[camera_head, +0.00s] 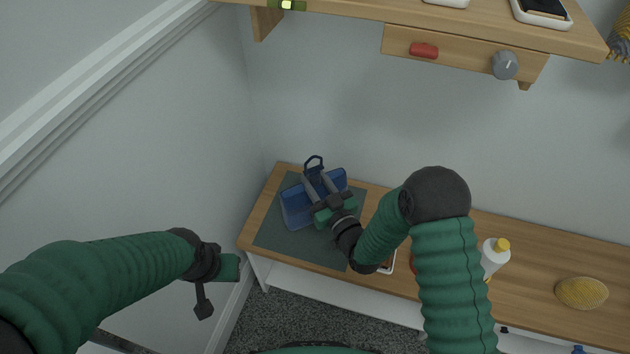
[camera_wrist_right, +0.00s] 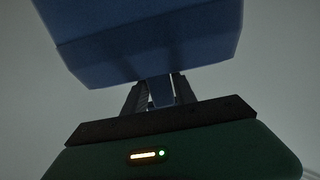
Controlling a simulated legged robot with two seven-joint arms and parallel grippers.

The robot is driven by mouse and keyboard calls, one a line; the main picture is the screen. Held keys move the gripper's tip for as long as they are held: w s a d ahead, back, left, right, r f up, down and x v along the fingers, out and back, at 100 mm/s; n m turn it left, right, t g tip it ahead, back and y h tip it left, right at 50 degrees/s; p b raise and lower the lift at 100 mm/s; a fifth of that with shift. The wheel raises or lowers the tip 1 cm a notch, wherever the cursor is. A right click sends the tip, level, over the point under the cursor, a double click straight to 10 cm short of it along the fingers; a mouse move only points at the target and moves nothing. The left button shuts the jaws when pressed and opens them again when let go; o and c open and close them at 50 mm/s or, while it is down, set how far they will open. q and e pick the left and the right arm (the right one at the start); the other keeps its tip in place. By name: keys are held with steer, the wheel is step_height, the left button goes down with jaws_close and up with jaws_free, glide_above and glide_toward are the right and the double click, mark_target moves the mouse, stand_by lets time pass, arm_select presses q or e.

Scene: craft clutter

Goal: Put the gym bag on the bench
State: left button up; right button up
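The gym bag (camera_head: 297,206) is blue with a dark loop handle (camera_head: 314,162) at its far side. It is over the grey-green mat at the left end of the wooden bench (camera_head: 270,196); I cannot tell whether it rests there or hangs just above. My right gripper (camera_head: 318,184) is at the bag, its two fingers lying across it. In the right wrist view the bag (camera_wrist_right: 150,40) fills the top, with a narrow blue part between the fingers (camera_wrist_right: 160,90); their tips are hidden. My left gripper (camera_head: 216,286) is apart from the bag, left of the bench, its fingers unclear.
A shelf (camera_head: 340,10) with a red handle (camera_head: 424,50) and grey knob (camera_head: 505,65) overhangs the back. A white bottle (camera_head: 493,257) and yellow oval object (camera_head: 581,292) are on the bench's right. A wall closes the left. My right arm hides the bench's middle.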

steer(key=shift+o, duration=1.1)
steer(key=shift+a, duration=0.1)
arm_select(q)
steer(key=shift+a, duration=0.3)
arm_select(e)
steer(key=shift+o, duration=0.4)
steer(key=shift+a, duration=0.2)
steer(key=shift+d, duration=0.1)
steer(key=p+v, duration=0.3)
steer(key=v, duration=0.9)
steer(key=w+d+f+m+g+h, duration=0.1)
steer(key=d+g+h, duration=0.45)
steer(key=d, duration=0.25)
arm_select(q)
step_height(320, 180, up, 2)
steer(key=shift+d+r, duration=0.15)
steer(key=shift+r, duration=0.05)
arm_select(e)
steer(key=s+d+r+m+g+h, duration=0.1)
steer(key=s+d+m+g, duration=0.1)
steer(key=s, duration=0.6)
steer(key=s+d+r+m+g+h, duration=0.1)
steer(key=s+d+r+m+g, duration=0.1)
steer(key=s+d+g, duration=0.2)
steer(key=s+g, duration=0.2)
steer(key=s, duration=0.2)
steer(key=shift+h, duration=0.35)
